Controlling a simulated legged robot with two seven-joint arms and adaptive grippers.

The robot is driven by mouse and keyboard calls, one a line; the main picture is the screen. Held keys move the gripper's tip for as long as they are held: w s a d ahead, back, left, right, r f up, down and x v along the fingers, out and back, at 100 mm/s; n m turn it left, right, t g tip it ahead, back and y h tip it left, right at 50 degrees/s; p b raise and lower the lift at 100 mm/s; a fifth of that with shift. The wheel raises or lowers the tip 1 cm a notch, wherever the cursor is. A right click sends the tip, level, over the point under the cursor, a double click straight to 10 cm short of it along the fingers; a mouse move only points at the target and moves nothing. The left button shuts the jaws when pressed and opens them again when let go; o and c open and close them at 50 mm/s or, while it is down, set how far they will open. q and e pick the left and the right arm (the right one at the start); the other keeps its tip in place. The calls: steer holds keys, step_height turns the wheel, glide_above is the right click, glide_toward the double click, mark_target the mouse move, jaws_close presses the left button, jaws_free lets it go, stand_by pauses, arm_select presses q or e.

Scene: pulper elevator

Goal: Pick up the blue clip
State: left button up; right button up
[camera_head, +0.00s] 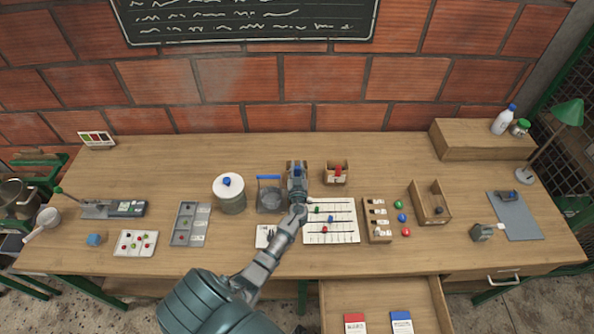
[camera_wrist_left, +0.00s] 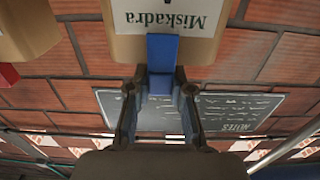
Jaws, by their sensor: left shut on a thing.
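The blue clip (camera_wrist_left: 162,52) shows in the left wrist view, flat against a tan box (camera_wrist_left: 205,52) with a white label reading "Miskadra". My left gripper (camera_wrist_left: 160,88) is shut on the lower part of the clip, with a finger on each side. The clip still overlaps the box's label; I cannot tell whether it is fastened to it. In the head view my left gripper (camera_head: 297,172) is at the back middle of the table and largely covers this box and the clip. My right gripper is not in view.
A small wooden box with a red piece (camera_head: 336,173) stands just right of the gripper. A clear container with a blue handle (camera_head: 270,198) and a lidded jar (camera_head: 229,195) stand to the left. A lined white board (camera_head: 345,232) lies in front. An open drawer (camera_head: 380,300) juts out below.

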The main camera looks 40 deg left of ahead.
arm_select(q)
step_height(320, 180, up, 10)
steer(key=shift+a+f+p, duration=0.1)
steer(key=shift+a+p, duration=0.05)
steer(key=shift+p, duration=0.95)
step_height(320, 180, up, 8)
steer(key=p, duration=0.5)
steer(key=s+d+f+m+t+h+b, duration=0.1)
steer(key=s+d+f+m+h+b, duration=0.2)
steer(key=d, duration=0.7)
steer(key=s+d+f+m+t+h+b, duration=0.15)
steer(key=s+d+h, duration=0.3)
steer(key=d, duration=0.45)
steer(key=s+d+f+m+t+h+b, duration=0.1)
steer(key=s+d+m+t+h, duration=0.2)
steer(key=d, duration=0.7)
steer(key=w+a+n+g+y, duration=0.1)
steer(key=w+a+n+y, duration=0.1)
steer(key=a, duration=0.7)
steer(key=w+a+f+n+g+y, duration=0.1)
steer(key=w+a+y, duration=0.4)
steer(key=a, duration=0.5)
steer(key=w+a+f+n+g+y, duration=0.1)
steer(key=w+a+n+g+y, duration=0.2)
steer(key=a, duration=0.7)
steer(key=shift+w+f+n+g+y, duration=0.2)
steer(key=shift+w+n+g+y, duration=0.05)
steer(key=shift+n, duration=0.5)
